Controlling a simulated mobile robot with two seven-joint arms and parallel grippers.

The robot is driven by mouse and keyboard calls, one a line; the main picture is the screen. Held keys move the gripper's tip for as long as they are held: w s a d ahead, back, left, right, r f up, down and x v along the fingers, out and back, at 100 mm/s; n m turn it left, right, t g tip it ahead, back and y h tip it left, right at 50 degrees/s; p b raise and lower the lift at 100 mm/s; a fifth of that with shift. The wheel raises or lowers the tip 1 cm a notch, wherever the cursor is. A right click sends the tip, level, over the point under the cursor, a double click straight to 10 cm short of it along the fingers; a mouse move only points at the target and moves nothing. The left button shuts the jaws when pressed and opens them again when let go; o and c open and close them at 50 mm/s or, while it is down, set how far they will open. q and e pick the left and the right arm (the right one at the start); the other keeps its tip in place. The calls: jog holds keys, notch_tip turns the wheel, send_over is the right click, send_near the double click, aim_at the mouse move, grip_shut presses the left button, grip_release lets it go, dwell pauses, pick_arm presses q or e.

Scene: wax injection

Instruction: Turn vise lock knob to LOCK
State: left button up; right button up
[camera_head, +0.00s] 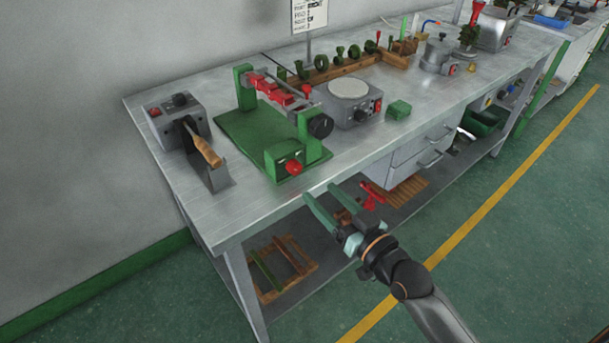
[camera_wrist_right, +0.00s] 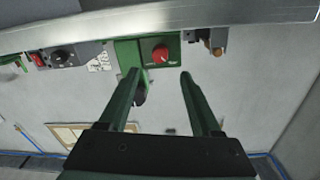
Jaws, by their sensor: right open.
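The green vise (camera_head: 262,128) stands on the metal workbench, with red clamp parts (camera_head: 278,90) on its upper rods and a black handwheel (camera_head: 320,125) at its right. The red lock knob (camera_head: 293,167) is on the front face of its green box. The knob (camera_wrist_right: 160,53) also shows in the right wrist view, beyond the fingers and between them. Its pointer and lettering are too small to read. My right gripper (camera_head: 325,200) is open and empty, in front of the bench edge, apart from the knob. It also shows in the right wrist view (camera_wrist_right: 157,75). My left gripper is not in view.
A soldering iron with a wooden handle (camera_head: 207,148) rests in its stand left of the vise. A hot plate (camera_head: 352,103) and a green block (camera_head: 398,109) stand to the right. The bench's front edge (camera_wrist_right: 190,15) runs close by. Drawers (camera_head: 415,155) hang below.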

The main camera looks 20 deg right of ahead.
aim_at(297, 170)
jog(key=x, duration=0.7)
jog(key=shift+w+a, duration=0.1)
jog(key=shift+w, duration=0.15)
grip_shut()
dwell(0.3)
